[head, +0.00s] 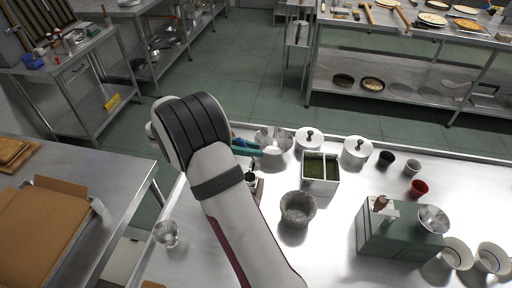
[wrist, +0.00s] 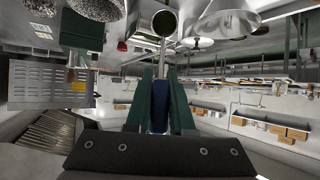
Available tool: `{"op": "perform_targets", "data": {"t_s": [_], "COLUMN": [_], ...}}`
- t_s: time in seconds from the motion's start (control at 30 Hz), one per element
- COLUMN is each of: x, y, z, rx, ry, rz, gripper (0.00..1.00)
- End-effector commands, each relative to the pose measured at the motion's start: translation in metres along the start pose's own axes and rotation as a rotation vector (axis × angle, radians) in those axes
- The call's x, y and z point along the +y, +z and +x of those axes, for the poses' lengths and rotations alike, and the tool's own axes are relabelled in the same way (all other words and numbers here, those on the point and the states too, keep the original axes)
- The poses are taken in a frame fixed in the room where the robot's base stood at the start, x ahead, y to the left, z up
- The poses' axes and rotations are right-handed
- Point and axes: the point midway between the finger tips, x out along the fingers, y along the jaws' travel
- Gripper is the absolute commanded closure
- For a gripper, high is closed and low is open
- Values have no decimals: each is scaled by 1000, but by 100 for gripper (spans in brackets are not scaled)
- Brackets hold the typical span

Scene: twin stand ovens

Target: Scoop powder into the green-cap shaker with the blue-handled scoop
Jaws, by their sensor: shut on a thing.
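My gripper (wrist: 160,108) has green fingers and is shut on the blue handle (wrist: 160,105) of the scoop. The scoop's round metal head (wrist: 165,22) extends beyond the fingertips in the wrist view, its inside dark green; I cannot tell whether that is powder. In the head view my gripper (head: 243,147) shows partly behind my arm, beside a metal bowl (head: 273,141). A two-part white container (head: 334,186) holds dark green powder (head: 314,165), right of my gripper. I cannot make out the green-cap shaker for certain; small dark items (head: 251,177) are partly hidden by my arm.
A stone mortar (head: 298,210) stands in front of the container. Two lidded pots (head: 356,149) stand behind it. A green box (head: 392,238) stands at front right. A glass (head: 166,233) is at left.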

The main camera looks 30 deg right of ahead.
Motion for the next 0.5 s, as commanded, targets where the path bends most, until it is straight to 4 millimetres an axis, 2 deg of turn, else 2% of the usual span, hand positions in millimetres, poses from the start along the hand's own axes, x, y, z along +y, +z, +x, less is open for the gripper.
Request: {"op": "perform_targets", "data": {"t_s": [0.5], "x": [0], "y": [12], "z": [-18], "rx": [256], "ry": [1], "rz": [-3], "gripper": [100]}}
